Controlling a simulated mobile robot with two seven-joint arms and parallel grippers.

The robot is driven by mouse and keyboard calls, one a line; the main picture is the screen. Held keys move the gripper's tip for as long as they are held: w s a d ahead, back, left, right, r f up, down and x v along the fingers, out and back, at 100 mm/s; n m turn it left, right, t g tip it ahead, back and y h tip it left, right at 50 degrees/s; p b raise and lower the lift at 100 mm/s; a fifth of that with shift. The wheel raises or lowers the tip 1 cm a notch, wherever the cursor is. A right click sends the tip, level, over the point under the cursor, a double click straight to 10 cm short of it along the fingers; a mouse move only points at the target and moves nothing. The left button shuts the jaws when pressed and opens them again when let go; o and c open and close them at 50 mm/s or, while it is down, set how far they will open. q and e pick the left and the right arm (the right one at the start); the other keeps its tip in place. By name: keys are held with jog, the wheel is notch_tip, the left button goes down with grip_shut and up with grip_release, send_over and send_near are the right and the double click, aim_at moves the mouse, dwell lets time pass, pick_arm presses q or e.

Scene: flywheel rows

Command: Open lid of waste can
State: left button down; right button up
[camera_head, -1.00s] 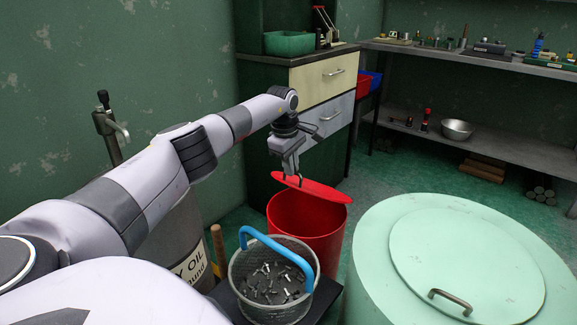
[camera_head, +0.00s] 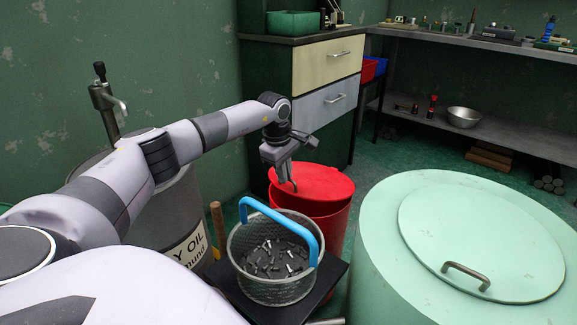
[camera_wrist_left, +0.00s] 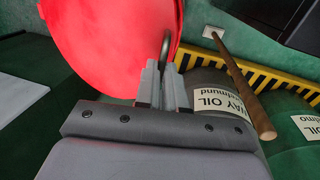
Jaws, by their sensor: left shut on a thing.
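The waste can (camera_head: 328,232) is red and stands on the floor beyond the wire basket. Its round red lid (camera_head: 325,184) is tilted, with its top face toward the head camera; it hides the can's opening. My left gripper (camera_head: 294,184) is at the lid's left side, shut on the lid's handle. In the left wrist view the fingers (camera_wrist_left: 162,82) close on the dark curved handle (camera_wrist_left: 165,48), and the red lid (camera_wrist_left: 105,45) fills the upper left. My right gripper is not in view.
A wire basket (camera_head: 272,283) with a blue handle (camera_head: 284,218) and metal parts stands close in front of the can. A big pale green drum (camera_head: 385,250) is at right. An oil drum (camera_head: 178,215) is at left, drawers (camera_head: 325,105) behind.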

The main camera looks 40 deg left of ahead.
pick_arm(q)
jog(key=f+b, duration=0.3)
jog(key=shift+s+d+f, duration=0.35)
jog(key=shift+d, duration=0.05)
jog(key=shift+s+f+b, duration=0.35)
jog(key=shift+f+b, duration=0.4)
jog(key=shift+b, duration=0.05)
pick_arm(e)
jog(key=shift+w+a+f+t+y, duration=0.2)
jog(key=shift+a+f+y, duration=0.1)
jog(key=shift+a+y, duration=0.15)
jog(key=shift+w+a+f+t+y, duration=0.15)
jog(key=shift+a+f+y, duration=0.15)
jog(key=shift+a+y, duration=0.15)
pick_arm(q)
jog(key=c, duration=1.2)
grip_release()
jog(key=shift+s+a, duration=0.1)
jog(key=p, duration=0.3)
send_near(285, 190)
jog(key=f, duration=0.2)
jog(key=shift+s+a+f, duration=0.1)
jog(key=shift+s+f, duration=0.15)
jog(key=shift+s, duration=0.1)
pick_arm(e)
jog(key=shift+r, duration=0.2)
